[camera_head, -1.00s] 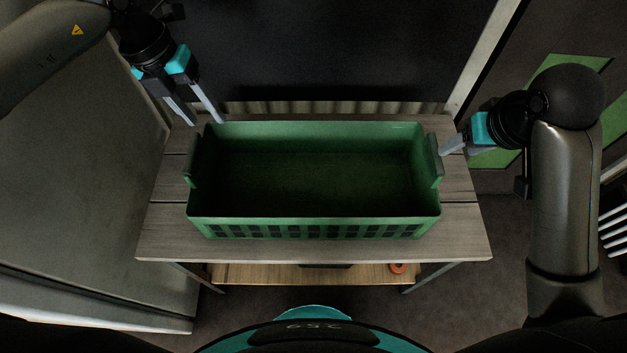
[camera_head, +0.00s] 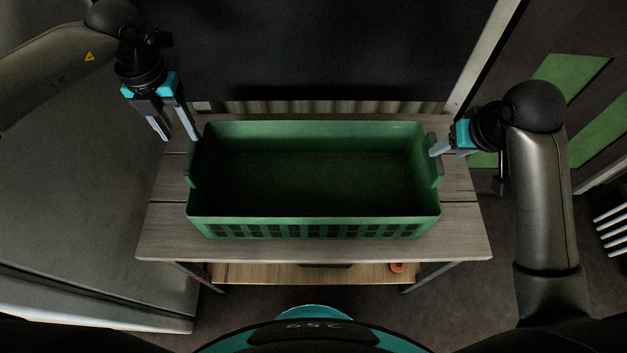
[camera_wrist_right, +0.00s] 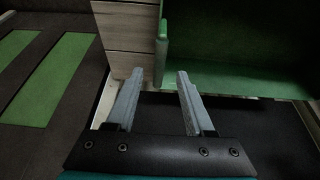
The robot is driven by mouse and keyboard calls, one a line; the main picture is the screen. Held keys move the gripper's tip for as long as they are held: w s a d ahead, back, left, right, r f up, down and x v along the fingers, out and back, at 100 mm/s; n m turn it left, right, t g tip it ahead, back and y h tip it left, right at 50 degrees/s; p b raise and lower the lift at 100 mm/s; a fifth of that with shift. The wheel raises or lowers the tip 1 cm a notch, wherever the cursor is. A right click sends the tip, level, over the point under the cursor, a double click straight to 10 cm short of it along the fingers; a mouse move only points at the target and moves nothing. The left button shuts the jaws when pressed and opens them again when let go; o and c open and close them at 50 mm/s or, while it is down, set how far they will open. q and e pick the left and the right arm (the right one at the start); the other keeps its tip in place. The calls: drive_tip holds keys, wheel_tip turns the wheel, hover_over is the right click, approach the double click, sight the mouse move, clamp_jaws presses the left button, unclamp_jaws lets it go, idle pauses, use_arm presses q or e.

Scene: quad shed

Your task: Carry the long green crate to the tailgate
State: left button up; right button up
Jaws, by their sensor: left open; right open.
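The long green crate (camera_head: 314,229) sits empty on a wooden table, with a raised handle at each short end. My left gripper (camera_head: 178,138) is open, pointing down, just above and behind the crate's left handle (camera_head: 194,165). My right gripper (camera_head: 437,150) is open at the right handle (camera_head: 437,166), its fingertips close to the handle's far end. In the right wrist view the open fingers (camera_wrist_right: 158,80) point at the handle (camera_wrist_right: 161,48), which lies ahead between them. I cannot tell whether they touch it.
The table (camera_head: 460,238) has bare planks left, right and in front of the crate. A lower shelf (camera_head: 240,273) holds a small orange ring (camera_head: 398,268). A large grey surface (camera_head: 80,200) stands close at left. A dark panel (camera_head: 310,50) rises behind.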

sight(190, 150)
use_arm(q)
wheel_tip(190, 150, down, 9)
drive_tip(key=shift+f, duration=0.2)
use_arm(e)
drive_tip(key=x, duration=0.9)
drive_tip(key=shift+w+f, duration=0.1)
drive_tip(key=shift+f, duration=0.1)
use_arm(q)
drive_tip(key=shift+c, duration=0.4)
use_arm(e)
drive_tip(key=shift+c, duration=0.3)
use_arm(q)
drive_tip(key=c, duration=0.8)
use_arm(e)
drive_tip(key=c, duration=0.8)
use_arm(q)
clamp_jaws()
use_arm(e)
clamp_jaws()
use_arm(q)
drive_tip(key=shift+w+r, duration=0.1)
use_arm(e)
drive_tip(key=shift+r, duration=0.1)
